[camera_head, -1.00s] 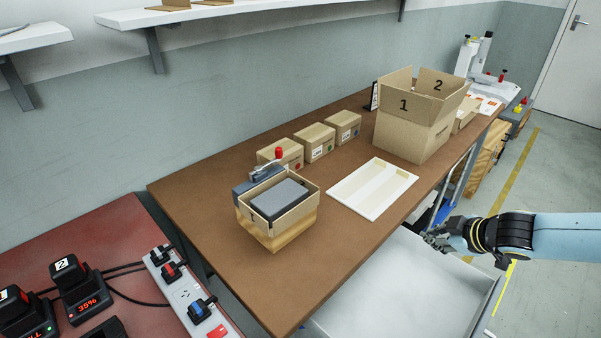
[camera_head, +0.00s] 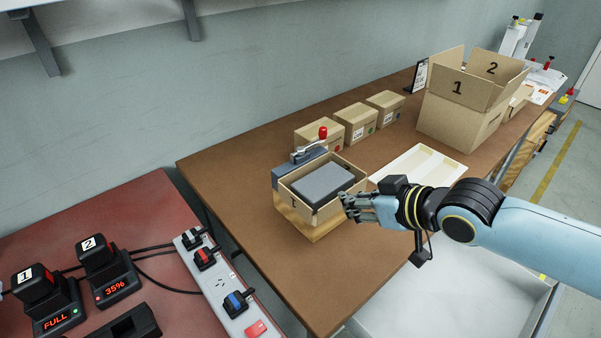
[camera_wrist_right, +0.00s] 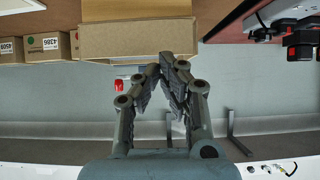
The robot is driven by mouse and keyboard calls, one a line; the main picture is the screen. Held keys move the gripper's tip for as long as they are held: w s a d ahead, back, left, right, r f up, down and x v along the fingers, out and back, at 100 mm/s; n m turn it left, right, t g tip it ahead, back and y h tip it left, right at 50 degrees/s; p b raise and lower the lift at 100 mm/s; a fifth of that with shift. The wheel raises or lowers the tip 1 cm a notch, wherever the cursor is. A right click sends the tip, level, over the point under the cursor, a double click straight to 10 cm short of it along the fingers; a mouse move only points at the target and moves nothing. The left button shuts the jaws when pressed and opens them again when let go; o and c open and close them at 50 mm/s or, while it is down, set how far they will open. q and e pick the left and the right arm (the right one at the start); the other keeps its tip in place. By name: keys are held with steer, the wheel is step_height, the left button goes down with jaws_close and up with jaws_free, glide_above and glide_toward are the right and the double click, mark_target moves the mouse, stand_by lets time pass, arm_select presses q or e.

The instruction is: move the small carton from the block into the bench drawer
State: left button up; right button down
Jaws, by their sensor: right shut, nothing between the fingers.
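The small carton (camera_head: 305,197) is an open-topped cardboard box with a dark grey item inside. It sits upright on the wooden block (camera_head: 310,227) near the bench's left end. Its side also shows in the right wrist view (camera_wrist_right: 125,43). My right gripper (camera_head: 346,202) is shut and empty, its fingertips close to the carton's right side. I cannot tell whether they touch it. The fingertips also show shut in the right wrist view (camera_wrist_right: 166,62). The bench drawer (camera_head: 440,305) is open at the lower right, pale and empty where visible, partly hidden by my arm. My left gripper is not in view.
A grey clamp with a red knob (camera_head: 323,132) stands directly behind the carton. Several closed boxes (camera_head: 356,123) line the bench's back. A white tray (camera_head: 420,166) and a large open box (camera_head: 458,122) stand to the right. A power strip (camera_head: 222,285) lies at lower left.

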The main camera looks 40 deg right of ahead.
glide_toward(294, 170)
steer(key=s+f, duration=0.2)
steer(key=shift+s+d+f, duration=0.1)
steer(key=shift+s+d, duration=0.1)
steer(key=shift+s, duration=0.15)
steer(key=w, duration=0.8)
steer(key=shift+a, duration=0.4)
steer(key=shift+w+f, duration=0.35)
steer(key=shift+f, duration=0.25)
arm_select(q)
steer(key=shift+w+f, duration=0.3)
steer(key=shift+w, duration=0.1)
arm_select(e)
steer(key=shift+f, duration=0.25)
steer(key=s+p, duration=0.1)
steer(key=s, duration=0.1)
steer(key=shift+s+d, duration=0.1)
steer(key=shift+s, duration=0.2)
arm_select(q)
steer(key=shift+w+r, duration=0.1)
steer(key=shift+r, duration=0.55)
arm_select(e)
steer(key=shift+s, duration=0.1)
